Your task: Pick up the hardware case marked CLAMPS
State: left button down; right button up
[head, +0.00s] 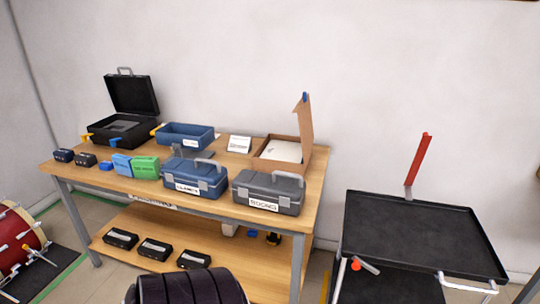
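The hardware case marked CLAMPS (203,171) is blue with grey latches, a grey carry handle on top and a white label on its front. It sits shut and upright near the front edge of the wooden workbench (110,181). A similar grey case (277,187) with a white label stands just to its right. Neither of my grippers shows in the head view.
An open blue bin (186,133), open black case (120,122) and open cardboard box (290,150) stand behind. Blue and green boxes (146,167) lie left. A black tray cart (420,232) stands right, a red drum (18,235) left. A dark ribbed shape (188,288) fills the bottom edge.

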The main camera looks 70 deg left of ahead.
aim_at(205, 178)
jog(key=u, duration=2.7)
jog(key=i+j, duration=0.15)
jog(key=j, duration=0.15)
jog(key=i+j+z, duration=0.15)
jog(key=i+j, duration=0.05)
jog(key=j, duration=0.1)
